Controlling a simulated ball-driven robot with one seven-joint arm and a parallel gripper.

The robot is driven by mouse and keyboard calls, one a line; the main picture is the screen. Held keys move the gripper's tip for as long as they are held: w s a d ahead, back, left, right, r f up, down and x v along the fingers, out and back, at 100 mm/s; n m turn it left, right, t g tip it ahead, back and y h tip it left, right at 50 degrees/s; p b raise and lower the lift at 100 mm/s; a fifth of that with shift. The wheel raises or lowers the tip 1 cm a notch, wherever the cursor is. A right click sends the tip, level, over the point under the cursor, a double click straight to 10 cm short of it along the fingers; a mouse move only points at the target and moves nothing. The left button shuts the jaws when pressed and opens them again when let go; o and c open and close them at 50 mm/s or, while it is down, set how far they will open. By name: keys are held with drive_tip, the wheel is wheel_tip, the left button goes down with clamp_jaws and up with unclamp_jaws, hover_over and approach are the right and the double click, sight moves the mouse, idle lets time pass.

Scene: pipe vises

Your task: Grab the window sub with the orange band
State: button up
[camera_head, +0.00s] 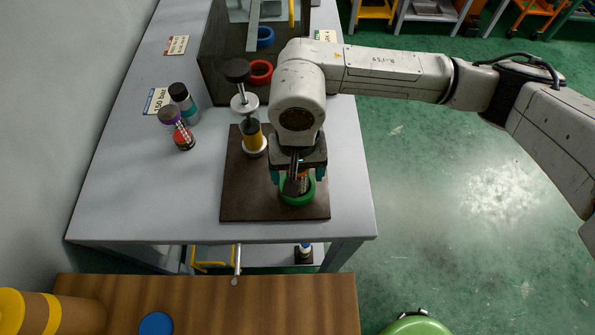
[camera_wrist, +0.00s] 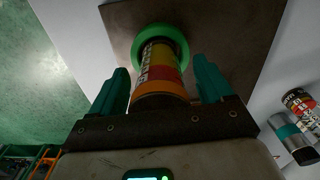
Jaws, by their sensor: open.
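My gripper (camera_head: 298,182) hangs over the front right of a dark board on the table. In the wrist view my gripper (camera_wrist: 161,88) is open, with a teal finger on each side of a banded cylinder. This cylinder, with a visible orange band (camera_wrist: 162,89), a red band, a yellow band and a printed white part, appears to be the window sub. Its far end sits at a green ring (camera_wrist: 183,42) on the board. The green ring also shows in the head view (camera_head: 298,196). There the cylinder is mostly hidden by my gripper. Gaps show between cylinder and fingers.
A yellow cylinder (camera_head: 253,139) stands on the board (camera_head: 238,202) under a black-knobbed clamp (camera_head: 237,71). Two more cylinders, one purple-topped (camera_head: 176,128) and one black-topped (camera_head: 184,103), stand to the left. Red (camera_head: 259,72) and blue (camera_head: 265,37) rings are farther back. The front-left tabletop is clear.

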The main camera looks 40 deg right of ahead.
clamp_jaws()
idle(0.8)
